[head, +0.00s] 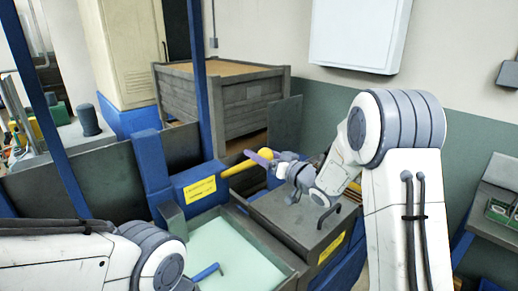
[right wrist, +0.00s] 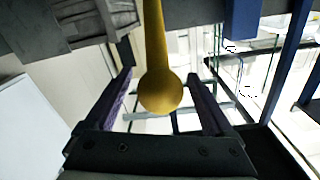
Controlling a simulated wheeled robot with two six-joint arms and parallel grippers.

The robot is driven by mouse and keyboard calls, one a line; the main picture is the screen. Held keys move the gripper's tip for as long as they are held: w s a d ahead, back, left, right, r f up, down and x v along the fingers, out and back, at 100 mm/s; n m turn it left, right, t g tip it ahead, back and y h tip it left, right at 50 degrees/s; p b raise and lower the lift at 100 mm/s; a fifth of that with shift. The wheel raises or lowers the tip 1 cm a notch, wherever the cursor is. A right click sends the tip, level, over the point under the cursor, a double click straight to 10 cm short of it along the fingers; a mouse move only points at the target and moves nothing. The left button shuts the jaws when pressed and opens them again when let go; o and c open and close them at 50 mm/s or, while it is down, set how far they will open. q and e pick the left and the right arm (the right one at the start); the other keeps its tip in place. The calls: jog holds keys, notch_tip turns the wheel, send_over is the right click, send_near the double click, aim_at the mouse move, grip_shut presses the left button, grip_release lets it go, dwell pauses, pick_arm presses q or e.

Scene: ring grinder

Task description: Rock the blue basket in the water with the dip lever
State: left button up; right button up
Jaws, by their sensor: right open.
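The dip lever is a yellow bar (head: 240,167) with a round yellow knob (head: 266,154), above the back edge of a basin of pale green water (head: 228,252). My right gripper (head: 262,158) is at the knob. In the right wrist view the knob (right wrist: 160,92) lies between the two open fingers of the right gripper (right wrist: 160,74), with gaps on both sides. A blue bar (head: 207,272) shows over the water; whether it belongs to the blue basket I cannot tell. The rest of the basket does not show.
A dark lidded box (head: 290,217) with a black handle stands right of the basin. A blue housing with a yellow label (head: 200,190) is behind the basin. Blue posts (head: 202,80) rise near the lever. A wooden crate (head: 225,100) stands at the back.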

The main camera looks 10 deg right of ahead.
pick_arm(q)
jog(key=shift+r, duration=0.3)
pick_arm(e)
jog(key=shift+x, duration=0.85)
